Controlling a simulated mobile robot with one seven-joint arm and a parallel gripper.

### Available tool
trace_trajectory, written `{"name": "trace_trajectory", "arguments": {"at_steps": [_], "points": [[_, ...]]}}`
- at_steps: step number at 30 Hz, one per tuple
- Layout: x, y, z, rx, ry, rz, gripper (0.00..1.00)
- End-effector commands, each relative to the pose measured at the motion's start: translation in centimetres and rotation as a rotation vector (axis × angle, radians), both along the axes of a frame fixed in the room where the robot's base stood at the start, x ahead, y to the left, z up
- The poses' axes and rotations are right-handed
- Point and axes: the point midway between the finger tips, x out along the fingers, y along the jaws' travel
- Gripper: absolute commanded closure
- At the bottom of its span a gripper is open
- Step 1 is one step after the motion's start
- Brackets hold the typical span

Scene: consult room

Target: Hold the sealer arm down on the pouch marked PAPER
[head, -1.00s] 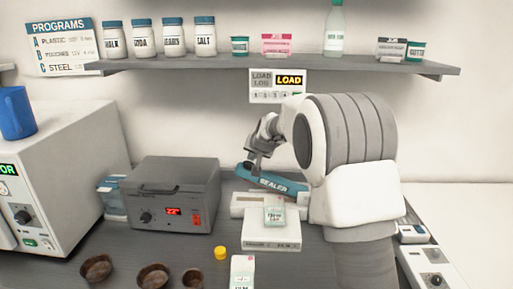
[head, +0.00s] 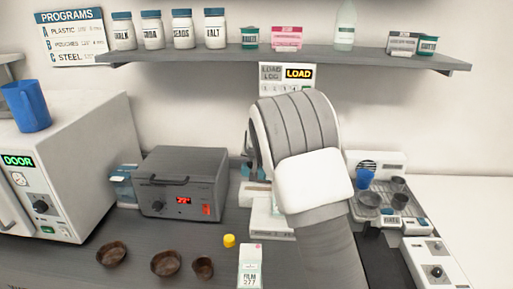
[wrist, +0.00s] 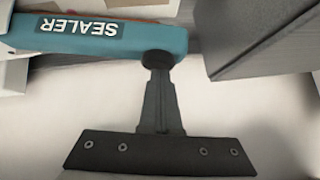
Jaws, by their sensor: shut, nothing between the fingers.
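The teal sealer arm (wrist: 60,40), labelled SEALER, runs across the upper left of the wrist view. My gripper (wrist: 158,62) is shut, with nothing between its fingers. Its tips are at the rounded end of the sealer arm and appear to touch it. I cannot see the pouch marked PAPER, nor tell whether the arm presses on anything.
A grey device (head: 182,180) with a red display stands left of the sealer. A FILM carton (head: 250,268), a yellow cap (head: 229,241) and brown bowls (head: 165,263) stand in front. A tray with cups (head: 369,200) is at right. A shelf (head: 290,56) hangs above.

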Motion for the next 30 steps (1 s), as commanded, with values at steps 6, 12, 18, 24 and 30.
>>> {"name": "trace_trajectory", "arguments": {"at_steps": [6,12,18,24,30], "points": [[0.1,1.7,-4.4,-0.054,0.013,0.006,1.00],[0.1,2.3,-6.2,-0.051,0.014,0.005,1.00],[0.0,2.5,-6.7,-0.051,0.021,0.006,1.00],[-0.1,2.6,-6.9,-0.048,0.027,0.007,1.00],[-0.1,2.7,-6.9,-0.048,0.027,0.007,1.00]]}}
